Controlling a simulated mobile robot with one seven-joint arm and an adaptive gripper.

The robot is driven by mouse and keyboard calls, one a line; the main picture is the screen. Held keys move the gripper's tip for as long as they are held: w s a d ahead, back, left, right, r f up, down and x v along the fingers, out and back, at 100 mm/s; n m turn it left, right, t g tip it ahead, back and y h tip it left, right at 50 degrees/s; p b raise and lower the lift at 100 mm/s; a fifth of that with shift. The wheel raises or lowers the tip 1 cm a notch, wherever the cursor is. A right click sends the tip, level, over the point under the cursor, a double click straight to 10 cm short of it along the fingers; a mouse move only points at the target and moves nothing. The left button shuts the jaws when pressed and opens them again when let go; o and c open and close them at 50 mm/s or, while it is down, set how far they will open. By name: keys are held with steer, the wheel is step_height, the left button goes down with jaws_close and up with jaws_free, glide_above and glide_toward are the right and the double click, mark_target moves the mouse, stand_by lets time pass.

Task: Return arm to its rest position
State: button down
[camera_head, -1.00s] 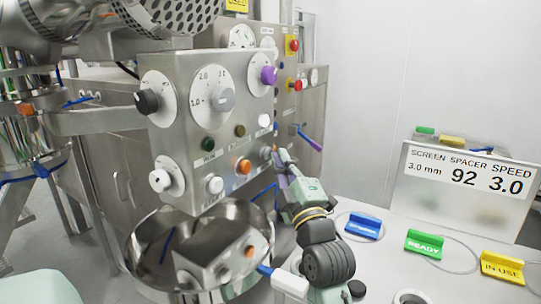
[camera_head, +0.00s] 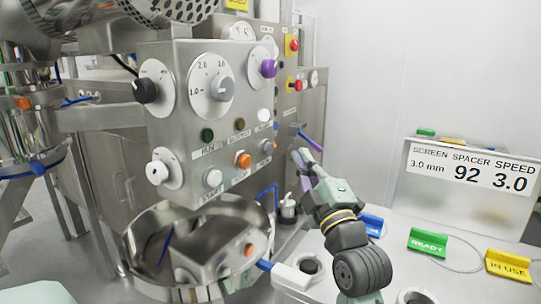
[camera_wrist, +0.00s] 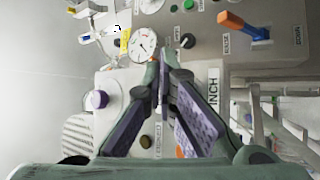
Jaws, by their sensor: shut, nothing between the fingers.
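My gripper (camera_head: 304,158) is shut and empty. It is raised at the right side of the grey control box, apart from it as far as the head view shows. My green and dark arm reaches up from the bottom right of centre. In the wrist view the two purple-padded fingers (camera_wrist: 162,84) come together in the middle, with nothing between them. The control box (camera_head: 168,112) carries dials, a purple knob (camera_head: 268,68), a black knob (camera_head: 145,90) and several coloured buttons.
A round steel bowl (camera_head: 133,244) stands below the control box. On the white bench, a blue tag (camera_head: 373,222) is partly behind my arm. A green READY tag (camera_head: 427,243) and yellow IN USE tag (camera_head: 508,265) lie right, before a display panel (camera_head: 470,205).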

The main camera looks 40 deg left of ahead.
steer(key=shift+w+d, duration=0.1)
steer(key=shift+d, duration=0.6)
